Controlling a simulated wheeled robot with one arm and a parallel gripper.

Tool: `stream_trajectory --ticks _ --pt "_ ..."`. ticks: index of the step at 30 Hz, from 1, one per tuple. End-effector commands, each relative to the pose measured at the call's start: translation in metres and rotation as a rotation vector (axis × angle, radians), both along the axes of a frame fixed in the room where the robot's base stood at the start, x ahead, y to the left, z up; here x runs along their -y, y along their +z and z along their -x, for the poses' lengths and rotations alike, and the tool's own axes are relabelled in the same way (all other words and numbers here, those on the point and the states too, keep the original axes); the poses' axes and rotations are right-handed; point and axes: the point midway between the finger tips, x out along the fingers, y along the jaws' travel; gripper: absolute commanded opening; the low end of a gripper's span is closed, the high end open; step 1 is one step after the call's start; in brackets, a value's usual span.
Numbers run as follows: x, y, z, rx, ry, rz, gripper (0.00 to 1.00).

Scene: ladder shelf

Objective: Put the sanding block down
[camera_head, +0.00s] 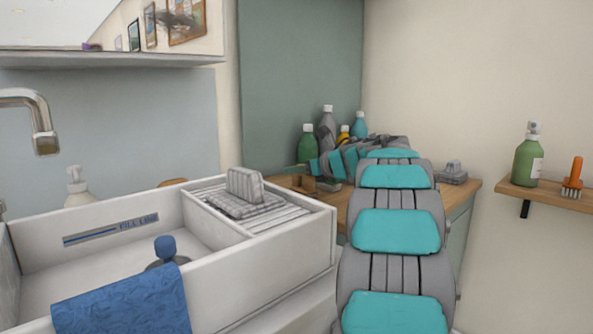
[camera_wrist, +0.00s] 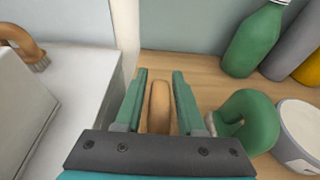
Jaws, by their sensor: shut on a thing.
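My gripper (camera_wrist: 159,76) is over the wooden counter, its two green fingers shut on a tan, rounded piece, which I take to be the sanding block (camera_wrist: 160,104). Only its narrow upper part shows between the fingers; its underside is hidden. In the head view my arm reaches to the counter, and a brown piece (camera_head: 302,183) shows at its far left end, low by the worktop. I cannot tell whether the block touches the counter (camera_wrist: 205,93).
Green (camera_head: 307,143) and grey bottles (camera_head: 326,127) stand behind the gripper. A green handled thing (camera_wrist: 250,120) and a round white tin (camera_wrist: 300,125) are close on its right in the wrist view. The white sink (camera_head: 290,240) lies left. A small grey thing (camera_head: 453,172) sits right of my arm.

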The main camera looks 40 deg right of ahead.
Motion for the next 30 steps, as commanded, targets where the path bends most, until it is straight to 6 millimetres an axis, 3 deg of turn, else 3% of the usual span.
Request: stream_trajectory --ticks 8,9,16,27,30 --pt "0.000 -0.004 0.000 0.000 -0.001 0.001 0.00" --pt "0.000 -0.004 0.000 -0.001 -0.001 0.001 0.41" --pt "0.000 -0.003 0.000 -0.001 -0.001 0.000 0.67" --pt "0.000 0.003 0.000 0.000 0.000 0.000 0.68" --pt "0.003 0.003 0.013 0.000 -0.006 0.001 0.68"
